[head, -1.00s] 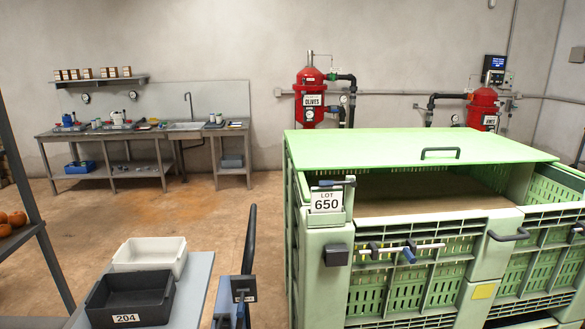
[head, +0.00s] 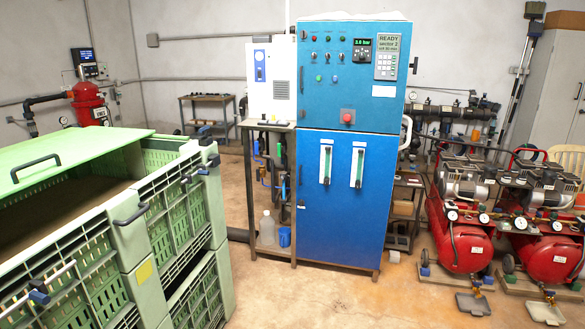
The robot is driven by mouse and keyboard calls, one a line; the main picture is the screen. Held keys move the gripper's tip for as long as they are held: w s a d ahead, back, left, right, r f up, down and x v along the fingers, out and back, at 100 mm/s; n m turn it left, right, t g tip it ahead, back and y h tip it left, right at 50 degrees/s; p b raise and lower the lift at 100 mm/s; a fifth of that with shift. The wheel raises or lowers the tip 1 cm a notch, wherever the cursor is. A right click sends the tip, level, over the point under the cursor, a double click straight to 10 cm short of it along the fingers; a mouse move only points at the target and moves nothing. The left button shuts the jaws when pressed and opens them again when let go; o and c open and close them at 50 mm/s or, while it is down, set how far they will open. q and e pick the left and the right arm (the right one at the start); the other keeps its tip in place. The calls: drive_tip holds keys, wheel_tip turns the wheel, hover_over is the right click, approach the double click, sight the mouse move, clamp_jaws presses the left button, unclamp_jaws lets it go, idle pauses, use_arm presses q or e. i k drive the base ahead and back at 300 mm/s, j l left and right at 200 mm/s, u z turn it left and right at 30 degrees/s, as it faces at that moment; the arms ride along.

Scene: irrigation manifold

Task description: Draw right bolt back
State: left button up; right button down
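A green slatted crate (head: 137,240) stands at the left of the head view, with a light green lid (head: 70,155) partly over its top. Near the right end of its front is the right bolt (head: 202,168), with dark brackets and a small blue handle. It is small in view, and I cannot tell how far its rod is drawn. Another bolt, the left one (head: 45,289), shows a pale rod and a blue handle at the left edge, partly cut off. Neither of my grippers is in view.
A blue control cabinet (head: 347,220) stands in the middle behind the crate. Red compressors (head: 465,225) stand at the right, with grey pedals on the floor before them. A grey bench (head: 265,125) adjoins the cabinet.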

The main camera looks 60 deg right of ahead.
sight(202, 173)
drive_tip(key=z, duration=1.25)
drive_tip(key=i+l+u, duration=0.2)
drive_tip(key=i+u, duration=0.15)
drive_tip(key=i, duration=0.2)
drive_tip(key=i+l+u, duration=0.75)
drive_tip(key=i+l, duration=0.15)
